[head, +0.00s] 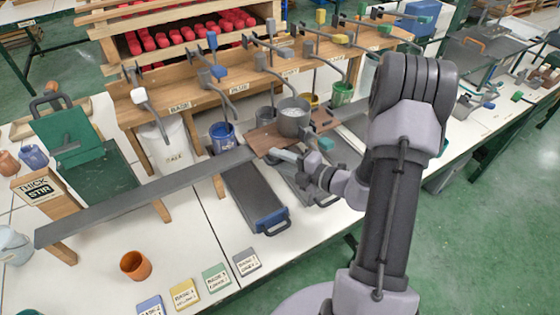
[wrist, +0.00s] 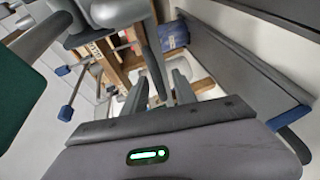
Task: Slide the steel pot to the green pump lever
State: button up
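The steel pot (head: 293,118) stands upright on a reddish-brown board in the middle of the bench, in the head view. The green pump lever (head: 385,29) is behind it and to the right, on the wooden rack above the green bucket (head: 342,91). My gripper (head: 280,154) is in front of the pot, low and pointing left, apart from it. In the wrist view my gripper's two fingers (wrist: 160,95) stand apart with nothing held between them. I cannot clearly make out the pot in the wrist view.
A blue bucket (head: 222,136) stands left of the pot; a yellow one (head: 311,100) stands behind it. A grey tray with a blue handle (head: 252,192) lies at front left. A long grey plank (head: 140,198) crosses the left bench. Several other levers overhang the rack.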

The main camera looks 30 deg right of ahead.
jog(key=shift+c, duration=0.2)
grip_shut()
dwell(1.1)
